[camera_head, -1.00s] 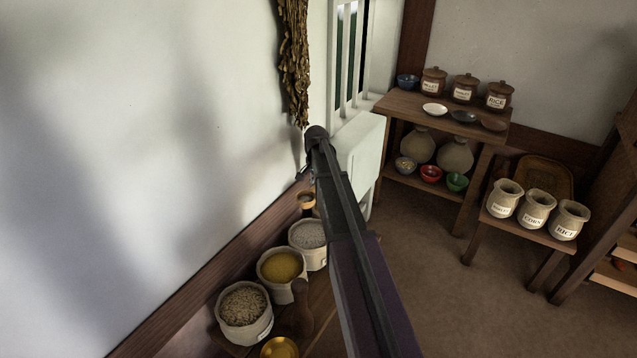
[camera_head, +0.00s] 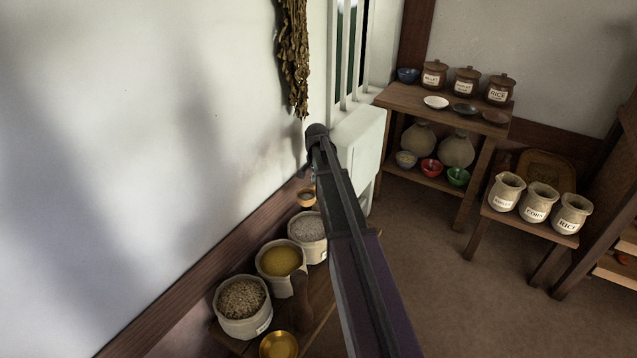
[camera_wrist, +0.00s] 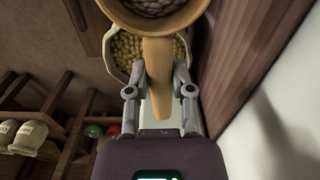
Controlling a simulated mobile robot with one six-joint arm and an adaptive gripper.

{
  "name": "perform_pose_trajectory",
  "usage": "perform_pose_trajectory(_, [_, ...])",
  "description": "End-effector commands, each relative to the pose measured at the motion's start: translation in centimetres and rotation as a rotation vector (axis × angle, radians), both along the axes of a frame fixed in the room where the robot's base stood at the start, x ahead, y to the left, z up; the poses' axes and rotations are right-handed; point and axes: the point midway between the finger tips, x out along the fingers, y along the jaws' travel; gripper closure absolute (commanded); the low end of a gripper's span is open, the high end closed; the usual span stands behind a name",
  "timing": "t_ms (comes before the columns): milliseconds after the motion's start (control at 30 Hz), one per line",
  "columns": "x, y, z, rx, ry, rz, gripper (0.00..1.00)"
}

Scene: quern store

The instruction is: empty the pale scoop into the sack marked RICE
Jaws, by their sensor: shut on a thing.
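In the wrist view my gripper (camera_wrist: 160,72) is shut on the handle of a pale tan scoop (camera_wrist: 157,48). The scoop's bowl is at the top edge, partly cut off, with greyish-white grain in it. The scoop also shows in the head view (camera_head: 306,205), beside my arm and above the bench sacks; the gripper is mostly hidden there. A pale sack marked RICE (camera_head: 571,216) stands at the right end of a low stool, well away from the scoop.
Open sacks of brownish grain (camera_head: 242,325), yellow grain (camera_head: 283,285) and whitish grain (camera_head: 308,250) stand on a bench by the wall. A jar (camera_head: 498,90) on the table also reads RICE. A sack marked CORN (camera_head: 537,205) adjoins the RICE sack. Floor between is clear.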

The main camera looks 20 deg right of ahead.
Motion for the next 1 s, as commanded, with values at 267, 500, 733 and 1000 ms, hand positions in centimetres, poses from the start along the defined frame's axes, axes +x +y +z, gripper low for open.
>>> perform_pose_trajectory(267, [0.0,-0.1,-1.6,0.000,0.000,-0.001,1.00])
perform_pose_trajectory(500, [0.0,-0.1,-2.8,0.000,0.000,-0.001,1.00])
perform_pose_trajectory(733, [0.0,-0.1,-3.8,0.000,0.000,-0.002,1.00])
perform_pose_trajectory(1000, [-0.4,-0.1,-4.2,-0.004,-0.025,-0.003,1.00])
